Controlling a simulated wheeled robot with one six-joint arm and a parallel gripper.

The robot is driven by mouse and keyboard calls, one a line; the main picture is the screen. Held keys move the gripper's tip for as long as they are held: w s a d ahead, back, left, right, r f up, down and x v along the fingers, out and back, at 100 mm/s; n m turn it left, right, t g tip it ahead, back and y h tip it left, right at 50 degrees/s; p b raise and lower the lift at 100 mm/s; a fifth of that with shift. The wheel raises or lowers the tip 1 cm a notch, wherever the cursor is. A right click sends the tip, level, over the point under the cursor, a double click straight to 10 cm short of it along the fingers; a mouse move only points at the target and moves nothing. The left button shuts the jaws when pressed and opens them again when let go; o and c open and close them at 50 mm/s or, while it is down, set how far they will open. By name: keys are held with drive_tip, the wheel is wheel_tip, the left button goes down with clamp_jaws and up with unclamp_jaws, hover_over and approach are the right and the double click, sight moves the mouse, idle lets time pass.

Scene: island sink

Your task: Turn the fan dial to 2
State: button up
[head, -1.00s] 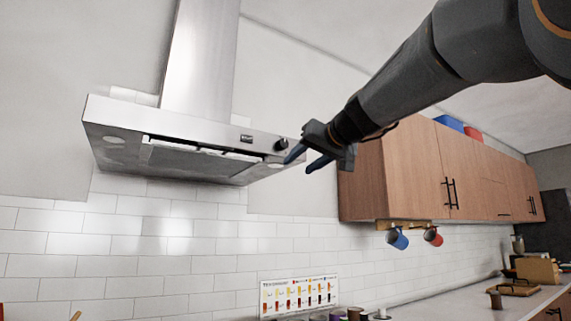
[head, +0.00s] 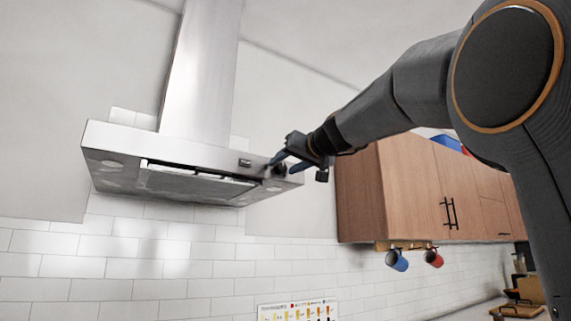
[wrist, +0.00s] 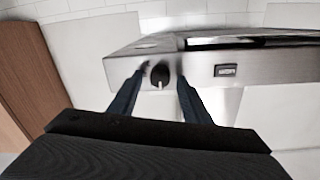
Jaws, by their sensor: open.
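The fan dial (wrist: 159,75) is a round black knob with a light pointer mark on the front edge of the steel range hood (head: 190,146). In the wrist view its mark points toward the bottom of the picture. My gripper (wrist: 162,75) is open, with one blue-grey finger on each side of the dial. I cannot tell whether either finger touches it. In the head view my gripper (head: 277,166) is at the hood's right front corner, and the dial (head: 279,171) is partly hidden behind the fingers.
A small dark display (wrist: 226,70) sits beside the dial on the hood front. A wooden wall cabinet (head: 400,190) is close to the right of my gripper. Blue and red mugs (head: 397,261) hang below it. The wall left of the hood is clear.

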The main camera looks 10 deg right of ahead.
drive_tip(key=shift+c, duration=0.2)
drive_tip(key=c, duration=1)
drive_tip(key=shift+m, duration=0.3)
drive_tip(key=m, duration=0.3)
drive_tip(key=shift+d+m, duration=0.1)
drive_tip(key=shift+m, duration=0.2)
drive_tip(key=m+p, duration=0.1)
drive_tip(key=m, duration=0.3)
drive_tip(key=m+p, duration=0.1)
drive_tip(key=m, duration=0.3)
drive_tip(key=shift+d+m+g, duration=0.1)
drive_tip(key=shift+m+g, duration=0.2)
drive_tip(key=shift+m, duration=0.1)
drive_tip(key=shift+f+m+p, duration=0.1)
drive_tip(key=shift+m+p, duration=0.95)
drive_tip(key=shift+m, duration=1.05)
